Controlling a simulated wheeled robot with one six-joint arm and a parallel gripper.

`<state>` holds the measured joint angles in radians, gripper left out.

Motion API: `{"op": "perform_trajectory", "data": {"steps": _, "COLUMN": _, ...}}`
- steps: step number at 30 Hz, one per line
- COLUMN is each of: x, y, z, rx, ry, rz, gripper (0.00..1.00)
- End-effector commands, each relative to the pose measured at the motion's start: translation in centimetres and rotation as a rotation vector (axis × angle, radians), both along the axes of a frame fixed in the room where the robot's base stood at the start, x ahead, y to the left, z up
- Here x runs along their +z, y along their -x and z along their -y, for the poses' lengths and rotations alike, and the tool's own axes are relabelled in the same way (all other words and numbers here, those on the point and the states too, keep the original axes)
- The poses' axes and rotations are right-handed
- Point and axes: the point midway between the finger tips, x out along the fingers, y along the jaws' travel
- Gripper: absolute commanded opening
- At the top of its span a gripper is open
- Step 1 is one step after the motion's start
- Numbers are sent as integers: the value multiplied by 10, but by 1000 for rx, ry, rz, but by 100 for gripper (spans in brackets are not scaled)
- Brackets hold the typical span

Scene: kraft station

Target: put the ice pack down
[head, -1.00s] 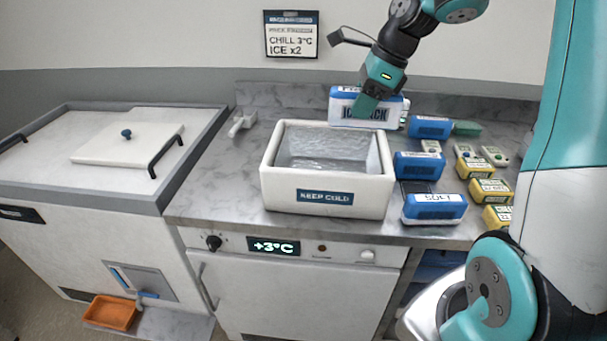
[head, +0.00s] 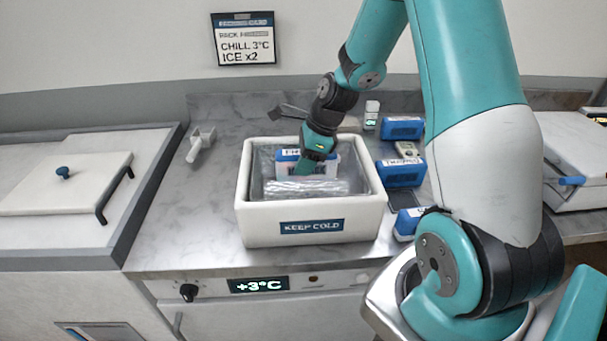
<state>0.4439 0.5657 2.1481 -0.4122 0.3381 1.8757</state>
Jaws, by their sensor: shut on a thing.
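The ice pack (head: 290,172), white with a blue top edge, is inside the white open box (head: 258,225) labelled KEEP COLD, toward its back wall. My gripper (head: 308,168) reaches down into the box and is shut on the ice pack, covering part of its front. The pack looks upright. A silvery crinkled lining or fill (head: 305,188) shows in front of it and hides its lower edge, so I cannot tell whether it touches the bottom.
Blue-and-white packs (head: 400,172) stand right of the box, partly behind my arm. A small white bottle (head: 371,115) stands behind. A grey-white scoop-like item (head: 200,145) lies on the bare counter at left. A lidded chest (head: 50,185) is further left.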

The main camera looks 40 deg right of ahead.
Motion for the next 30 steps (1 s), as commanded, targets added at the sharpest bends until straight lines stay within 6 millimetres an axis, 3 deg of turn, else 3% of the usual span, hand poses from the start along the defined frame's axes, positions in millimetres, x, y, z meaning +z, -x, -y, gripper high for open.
{"op": "perform_trajectory", "data": {"steps": 12, "x": -44, "y": 0, "z": 1, "rx": -2, "ry": 0, "rz": -1, "gripper": 6}}
{"op": "perform_trajectory", "data": {"steps": 23, "x": -48, "y": 0, "z": 1, "rx": -2, "ry": 1, "rz": 1, "gripper": 6}}
{"op": "perform_trajectory", "data": {"steps": 24, "x": -48, "y": 0, "z": 1, "rx": -2, "ry": 1, "rz": 1, "gripper": 47}}
{"op": "perform_trajectory", "data": {"steps": 27, "x": -47, "y": 0, "z": 1, "rx": -1, "ry": 0, "rz": 0, "gripper": 66}}
{"op": "perform_trajectory", "data": {"steps": 30, "x": -47, "y": 0, "z": 1, "rx": -1, "ry": 0, "rz": 0, "gripper": 66}}
